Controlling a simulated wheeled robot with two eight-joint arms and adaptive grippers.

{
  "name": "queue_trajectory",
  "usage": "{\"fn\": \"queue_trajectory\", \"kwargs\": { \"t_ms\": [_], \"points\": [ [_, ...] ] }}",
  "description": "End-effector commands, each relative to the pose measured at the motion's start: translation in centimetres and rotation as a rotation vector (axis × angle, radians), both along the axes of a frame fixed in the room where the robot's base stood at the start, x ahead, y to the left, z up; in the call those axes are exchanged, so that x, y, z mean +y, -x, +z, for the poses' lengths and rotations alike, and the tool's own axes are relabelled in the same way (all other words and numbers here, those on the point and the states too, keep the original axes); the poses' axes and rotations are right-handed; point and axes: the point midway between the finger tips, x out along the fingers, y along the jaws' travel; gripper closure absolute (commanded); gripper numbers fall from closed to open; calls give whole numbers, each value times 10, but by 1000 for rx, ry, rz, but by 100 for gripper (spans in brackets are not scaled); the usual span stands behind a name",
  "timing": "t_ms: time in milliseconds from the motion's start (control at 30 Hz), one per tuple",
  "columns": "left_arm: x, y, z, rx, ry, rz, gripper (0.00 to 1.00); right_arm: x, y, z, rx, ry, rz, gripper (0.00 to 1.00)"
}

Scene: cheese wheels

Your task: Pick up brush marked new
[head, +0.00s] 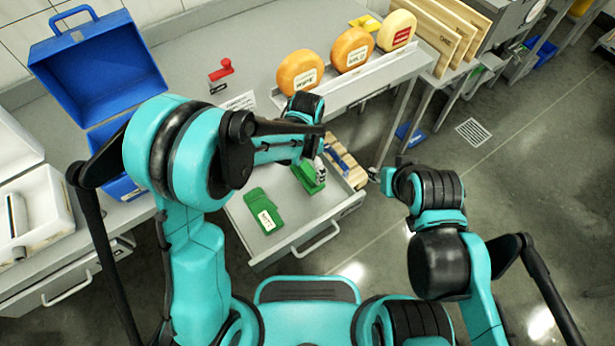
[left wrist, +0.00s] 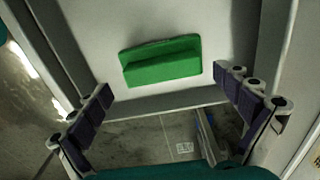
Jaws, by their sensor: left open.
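An open drawer (head: 240,222) under the counter holds two green pieces. The nearer green piece (head: 264,207) lies at the left with a white label whose words are too small to read. The other green piece (head: 306,180) is right of it, partly covered by my left gripper (head: 319,170). In the left wrist view a green piece (left wrist: 160,62) with a raised ridge lies beyond the spread fingers of my left gripper (left wrist: 166,82), which is open and empty. I see no readable "new" mark. My right gripper (head: 374,175) is right of the drawer; its fingers are unclear.
Tan wooden pieces with blue (head: 346,164) lie in the drawer's right part. Cheese wheels (head: 300,72) stand on a rack on the counter. A red-handled stamp (head: 222,70) and an open blue box (head: 95,65) are at the back left. The drawer walls surround my left gripper closely.

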Motion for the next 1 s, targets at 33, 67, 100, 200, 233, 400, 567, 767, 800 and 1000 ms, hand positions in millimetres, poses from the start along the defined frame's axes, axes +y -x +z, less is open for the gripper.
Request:
{"fn": "queue_trajectory", "kwargs": {
  "t_ms": [33,67,100,200,233,400,567,767,800,1000],
  "points": [
    [-1,-2,-12,0,0,0,0,0,0,-8,0,0,0,60],
    [-1,-4,-18,0,0,0,0,0,0,-11,0,0,0,60],
    [-1,-3,-24,0,0,1,0,0,0,-13,0,0,0,60],
    [-1,-3,-34,0,0,1,0,0,0,-16,0,0,0,60],
    [-1,-3,-35,0,0,1,0,0,0,-16,0,0,0,60],
    [-1,-3,-34,0,0,1,0,0,0,-15,0,0,0,60],
    [-1,-3,-33,-1,1,1,37,0,0,-15,0,0,0,60],
    [-1,-3,-33,-1,1,1,55,0,0,-15,0,0,0,60],
    [-1,-3,-33,-1,1,1,55,0,0,-15,0,0,0,60],
    [-1,-3,-29,-1,1,1,55,0,0,-13,0,0,0,60]
  ]
}}
